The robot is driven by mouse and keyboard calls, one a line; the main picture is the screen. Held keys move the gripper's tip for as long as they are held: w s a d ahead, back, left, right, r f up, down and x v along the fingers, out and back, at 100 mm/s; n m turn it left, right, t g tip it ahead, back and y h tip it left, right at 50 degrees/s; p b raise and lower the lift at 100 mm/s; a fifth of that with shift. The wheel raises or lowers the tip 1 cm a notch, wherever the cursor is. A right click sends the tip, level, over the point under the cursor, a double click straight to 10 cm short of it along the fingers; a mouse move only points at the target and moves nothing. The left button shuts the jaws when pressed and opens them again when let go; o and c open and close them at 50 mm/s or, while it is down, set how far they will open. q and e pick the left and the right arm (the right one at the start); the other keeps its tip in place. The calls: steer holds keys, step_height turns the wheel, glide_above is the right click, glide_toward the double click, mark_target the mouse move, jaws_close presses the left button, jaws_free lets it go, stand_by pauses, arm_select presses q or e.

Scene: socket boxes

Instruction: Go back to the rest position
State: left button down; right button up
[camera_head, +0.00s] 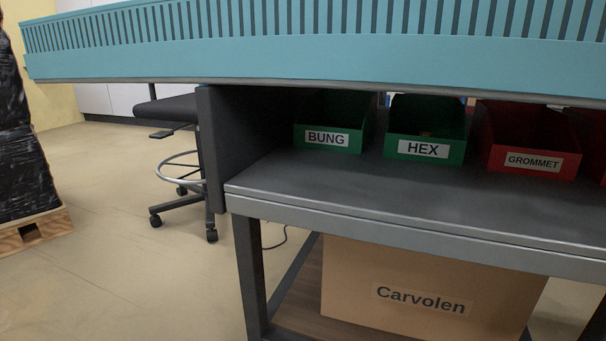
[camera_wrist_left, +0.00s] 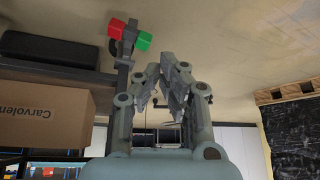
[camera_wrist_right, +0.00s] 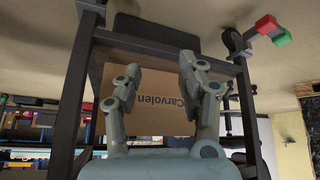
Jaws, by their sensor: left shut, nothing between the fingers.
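Neither gripper shows in the head view. In the left wrist view my left gripper (camera_wrist_left: 170,72) is shut, its fingers close together with nothing between them. In the right wrist view my right gripper (camera_wrist_right: 157,78) is open, its fingers well apart and empty. A cardboard box marked Carvolen (camera_wrist_right: 148,84) shows behind the right fingers. I cannot tell the distance between them.
A grey shelf (camera_head: 390,200) holds a green BUNG bin (camera_head: 328,138), a green HEX bin (camera_head: 424,148) and a red GROMMET bin (camera_head: 532,160). A teal slotted panel (camera_head: 300,58) spans above. A stool (camera_head: 185,185) stands left, with open floor around it.

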steer(key=s+d+f+g+p, duration=0.3)
steer(key=s+f+p, duration=0.55)
steer(key=p, duration=0.75)
arm_select(q)
steer(key=s+a+f+g+p, duration=0.1)
steer(key=s+f+p, duration=0.1)
steer(key=s, duration=0.6)
steer(key=s+a+f+g+p, duration=0.2)
steer(key=s+p, duration=0.3)
steer(key=s, duration=0.4)
steer(key=s+a+f+g+y+p, duration=0.1)
steer(key=s+a+f+g+p, duration=0.1)
steer(key=s, duration=0.7)
steer(key=shift+f+p, duration=0.15)
steer(key=shift+p, duration=0.55)
arm_select(e)
steer(key=s+d+g+h, duration=0.1)
steer(key=s+d+g, duration=0.1)
steer(key=s, duration=1.5)
steer(key=shift+d+f+m+g, duration=0.15)
steer(key=shift+f+m+g, duration=0.15)
steer(key=shift+g, duration=0.2)
